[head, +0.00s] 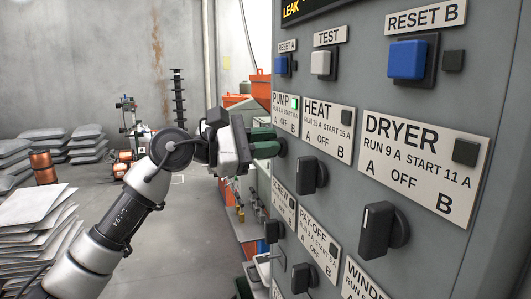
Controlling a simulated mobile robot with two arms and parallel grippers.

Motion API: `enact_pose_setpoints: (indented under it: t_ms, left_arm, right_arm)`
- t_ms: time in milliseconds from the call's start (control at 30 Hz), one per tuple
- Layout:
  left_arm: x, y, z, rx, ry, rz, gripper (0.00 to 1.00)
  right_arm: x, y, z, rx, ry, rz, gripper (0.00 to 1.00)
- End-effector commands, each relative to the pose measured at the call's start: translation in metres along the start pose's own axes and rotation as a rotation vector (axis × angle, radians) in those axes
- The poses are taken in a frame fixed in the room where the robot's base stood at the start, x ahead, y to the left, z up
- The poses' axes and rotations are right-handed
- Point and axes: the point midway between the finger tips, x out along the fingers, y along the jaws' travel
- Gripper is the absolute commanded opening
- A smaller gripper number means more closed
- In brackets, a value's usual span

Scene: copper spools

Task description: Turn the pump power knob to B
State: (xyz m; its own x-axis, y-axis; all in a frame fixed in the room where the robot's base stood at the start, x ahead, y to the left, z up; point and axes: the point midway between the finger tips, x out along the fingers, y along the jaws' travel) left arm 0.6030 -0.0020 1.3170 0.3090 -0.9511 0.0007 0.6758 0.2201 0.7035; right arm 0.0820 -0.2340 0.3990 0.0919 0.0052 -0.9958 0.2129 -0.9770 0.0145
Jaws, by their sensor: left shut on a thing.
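The pump label (284,113), marked A, OFF and B, is on the grey control panel at the panel's left edge. A small pale indicator (294,102) sits at its upper right. My left gripper (268,146) comes in from the left, with its dark green fingers shut on the pump power knob (282,147) just below the label. The fingers cover most of the knob, so I cannot tell which mark it points to. My right gripper is not in view.
The heat knob (311,175) and dryer knob (383,231) are close by on the right. Blue reset buttons (407,60) and a white test button (321,63) are above. The floor (185,240) between is open.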

Motion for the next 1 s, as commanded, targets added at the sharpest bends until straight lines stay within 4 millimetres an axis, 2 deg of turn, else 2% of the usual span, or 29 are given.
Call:
enact_pose_setpoints:
  t_ms: [500, 533, 667, 700, 1000]
  left_arm:
    - [0.0000, -0.0005, -0.0002, 0.023, 0.001, -0.001, 0.00]
    - [-0.0001, -0.0005, -0.0002, 0.023, 0.001, -0.001, 0.19]
    - [-0.0001, -0.0005, -0.0002, 0.022, 0.001, -0.001, 0.39]
    - [-0.0001, -0.0005, -0.0002, 0.022, 0.001, -0.001, 0.41]
    - [-0.0033, -0.0007, -0.0009, 0.020, 0.001, 0.000, 0.41]
  right_arm:
    - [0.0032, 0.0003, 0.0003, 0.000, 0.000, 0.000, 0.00]
    - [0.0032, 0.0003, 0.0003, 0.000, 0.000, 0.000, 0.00]
    - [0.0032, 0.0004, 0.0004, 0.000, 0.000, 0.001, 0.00]
    - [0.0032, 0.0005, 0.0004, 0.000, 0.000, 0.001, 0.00]
    - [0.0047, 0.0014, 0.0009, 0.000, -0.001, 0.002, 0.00]
